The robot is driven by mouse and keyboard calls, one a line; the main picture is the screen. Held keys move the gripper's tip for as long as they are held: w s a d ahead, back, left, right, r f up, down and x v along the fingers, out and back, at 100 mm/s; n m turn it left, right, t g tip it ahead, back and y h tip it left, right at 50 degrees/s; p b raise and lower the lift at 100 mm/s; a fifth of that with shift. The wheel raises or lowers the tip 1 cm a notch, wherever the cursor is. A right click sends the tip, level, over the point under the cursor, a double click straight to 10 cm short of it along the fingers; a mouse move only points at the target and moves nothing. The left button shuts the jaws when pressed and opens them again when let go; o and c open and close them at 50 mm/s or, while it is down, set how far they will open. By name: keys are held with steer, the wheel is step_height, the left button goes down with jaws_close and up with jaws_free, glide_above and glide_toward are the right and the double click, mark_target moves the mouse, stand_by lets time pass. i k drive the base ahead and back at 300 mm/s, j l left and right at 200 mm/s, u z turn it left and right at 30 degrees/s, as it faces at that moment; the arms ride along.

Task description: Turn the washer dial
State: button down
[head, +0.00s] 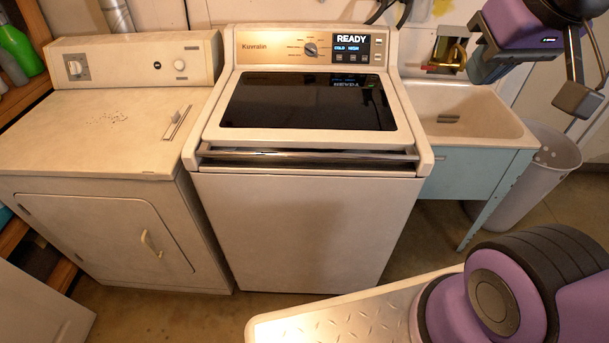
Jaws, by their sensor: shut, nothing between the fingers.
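The washer (310,220) stands in the middle of the head view, with a dark glass lid that is down. Its dial (310,49) is a round silver knob on the control panel at the back, with small printed labels around it. The display (352,47) to the right of the dial reads READY, with COLD and HIGH below. My gripper (577,99) is at the upper right, shut and empty. It is well to the right of the dial, in front of the sink area, and touches nothing that I can see.
A dryer (100,180) with two knobs stands at the left. A utility sink (470,120) on a blue stand is to the right, with a faucet (449,52) behind it and a grey bin (530,180) beside it. Space above the washer lid is clear.

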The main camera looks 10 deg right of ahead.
mark_target(310, 48)
steer(key=i+j+z, duration=0.1)
steer(key=j, duration=0.2)
steer(key=i+j+z, duration=0.25)
steer(key=j, duration=0.4)
steer(key=i+j+z, duration=0.15)
steer(key=j, duration=0.15)
